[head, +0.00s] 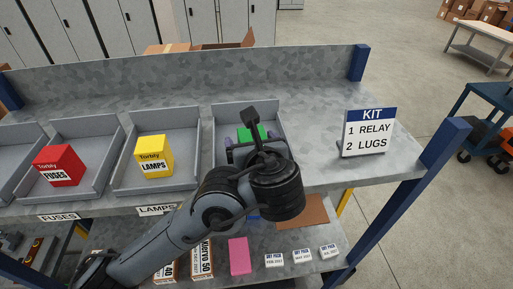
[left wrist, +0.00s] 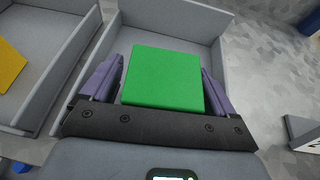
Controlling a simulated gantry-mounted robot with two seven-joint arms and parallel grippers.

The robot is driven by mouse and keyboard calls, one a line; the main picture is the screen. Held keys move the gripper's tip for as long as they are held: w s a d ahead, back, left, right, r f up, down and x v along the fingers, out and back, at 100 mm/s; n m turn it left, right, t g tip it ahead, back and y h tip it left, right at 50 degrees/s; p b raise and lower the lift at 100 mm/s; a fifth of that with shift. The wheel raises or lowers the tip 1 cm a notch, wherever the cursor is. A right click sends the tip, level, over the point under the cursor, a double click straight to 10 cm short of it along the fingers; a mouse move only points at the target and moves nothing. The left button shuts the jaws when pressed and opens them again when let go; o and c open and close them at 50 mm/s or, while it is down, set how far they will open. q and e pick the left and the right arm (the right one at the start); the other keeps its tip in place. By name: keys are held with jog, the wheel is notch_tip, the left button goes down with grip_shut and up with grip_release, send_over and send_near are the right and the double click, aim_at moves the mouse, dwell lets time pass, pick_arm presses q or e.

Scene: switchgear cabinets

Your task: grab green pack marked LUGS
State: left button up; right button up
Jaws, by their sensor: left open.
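My left gripper (head: 252,141) is at this tray. In the left wrist view the green pack (left wrist: 163,80) lies between the two purple fingers of my open left gripper (left wrist: 162,72), with a narrow gap showing at each side. Its visible face is plain green; no LUGS marking can be read. My right gripper is not in view.
A red FUSES pack (head: 58,166) and a yellow LAMPS pack (head: 154,157) stand in the neighbouring trays. A KIT sign (head: 368,132) reading 1 RELAY, 2 LUGS stands to the right. Tray walls flank the gripper. Small boxes and a pink block (head: 239,256) are on the lower shelf.

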pick_arm(q)
jog(key=shift+w, duration=0.25)
jog(key=shift+s, duration=0.1)
jog(key=c, duration=1.2)
